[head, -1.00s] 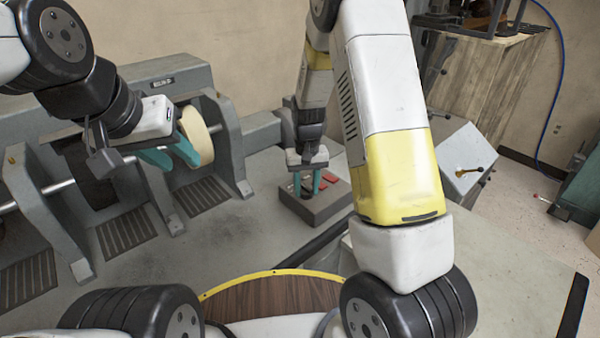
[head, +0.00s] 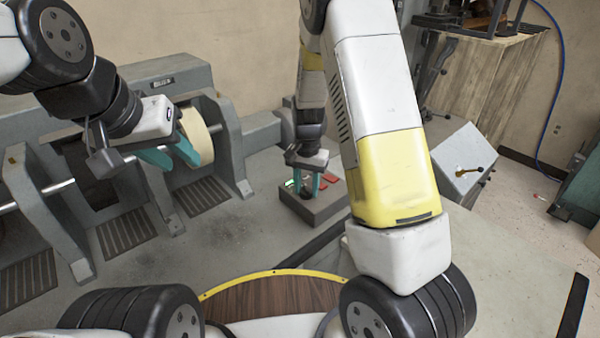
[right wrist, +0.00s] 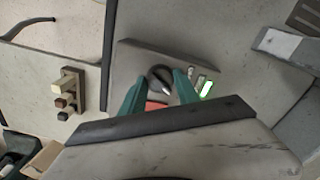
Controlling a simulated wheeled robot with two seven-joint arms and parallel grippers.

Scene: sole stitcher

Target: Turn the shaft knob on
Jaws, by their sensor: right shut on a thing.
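The shaft knob (right wrist: 160,79) is a round black dial with a pale pointer mark, on top of a grey control box (head: 318,211). In the right wrist view, its pointer slants to the lower right and a lit green indicator (right wrist: 206,89) is beside it. My right gripper (head: 305,191) reaches down to the box, its teal fingers on both sides of the knob, shut on it. In the head view the fingers mostly hide the knob. My left gripper (head: 172,160) hangs open and empty, its teal fingers apart, in front of the machine.
A grey machine with a cream wheel (head: 197,137) and a metal shaft stands at the left, close to my left gripper. A grey box with a lever (head: 462,165) stands at the right.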

